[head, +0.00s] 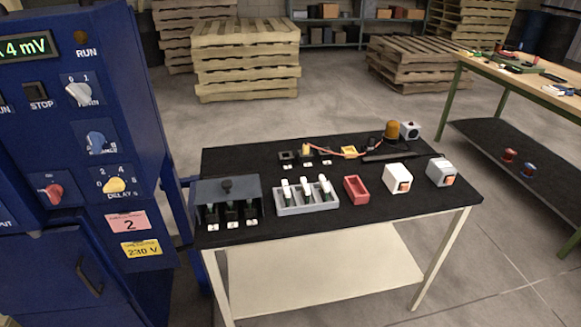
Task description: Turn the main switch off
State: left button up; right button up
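The blue control cabinet (140,110) stands at the left, cut off by the picture edge. A white rotary knob (78,93) on it has the marks 0 and 1 above, and a partly covered label below. A red knob (53,192) sits lower left; its label is too small to read. I cannot tell for sure which one is the main switch, nor its exact position. The display (20,48) is lit and ends in "4 mV". Neither of my grippers is in view.
The cabinet also carries a STOP button (37,95), a blue knob (97,141) and a yellow delay knob (115,185). A black-topped table (250,165) with trays and small parts stands to its right. A workbench (530,75) and pallets (245,65) are farther back.

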aim_at(53, 191)
jog(key=u, duration=0.4)
jog(key=j+u, duration=0.1)
jog(key=u, duration=0.25)
jog(key=i+u, duration=0.1)
jog(key=u, duration=0.65)
jog(key=i+j, duration=0.05)
